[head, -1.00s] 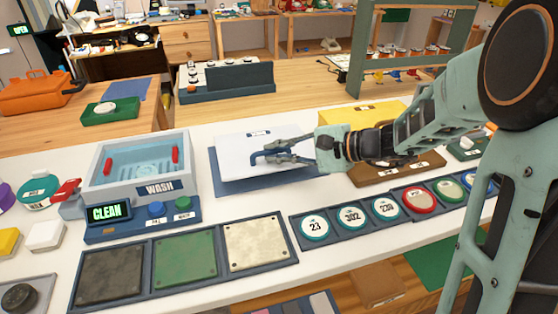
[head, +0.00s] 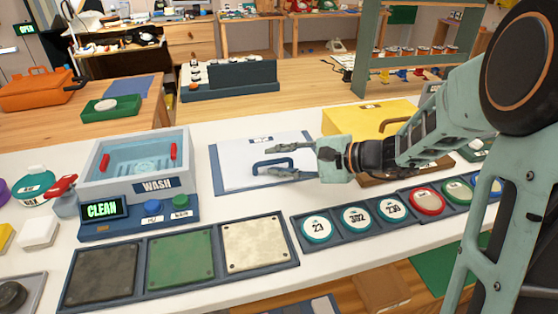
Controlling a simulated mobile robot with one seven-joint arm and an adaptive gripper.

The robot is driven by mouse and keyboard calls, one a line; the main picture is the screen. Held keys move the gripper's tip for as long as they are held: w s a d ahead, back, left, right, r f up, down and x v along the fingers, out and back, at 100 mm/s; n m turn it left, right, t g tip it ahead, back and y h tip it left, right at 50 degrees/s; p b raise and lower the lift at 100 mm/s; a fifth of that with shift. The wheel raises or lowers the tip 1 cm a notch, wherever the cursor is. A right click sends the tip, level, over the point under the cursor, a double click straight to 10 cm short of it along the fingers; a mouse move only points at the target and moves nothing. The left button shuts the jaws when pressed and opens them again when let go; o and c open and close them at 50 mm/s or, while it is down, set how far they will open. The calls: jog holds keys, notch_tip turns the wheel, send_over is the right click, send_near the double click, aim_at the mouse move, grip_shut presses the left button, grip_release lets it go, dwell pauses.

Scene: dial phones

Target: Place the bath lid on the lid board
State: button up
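The bath lid (head: 237,165) is a flat white panel with a dark blue loop handle (head: 272,163). It lies on the dark blue lid board (head: 217,181), whose edge shows mainly at the left and along the back. My gripper (head: 266,160) is at the handle, its fingers spread with one to the far side and one to the near side. They look apart from the handle, though contact is hard to judge. The gripper and wrist hide the right part of the lid and board.
The open wash bath (head: 185,180) stands to the left, with a control panel reading CLEAN (head: 101,209). A tray of three square tiles (head: 180,260) lies in front. Numbered dials (head: 356,217) sit at front right, and a yellow case (head: 365,122) stands behind my wrist.

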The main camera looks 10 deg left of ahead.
jog(key=p+v, duration=0.1)
jog(key=v, duration=1.1)
jog(key=shift+p, duration=0.4)
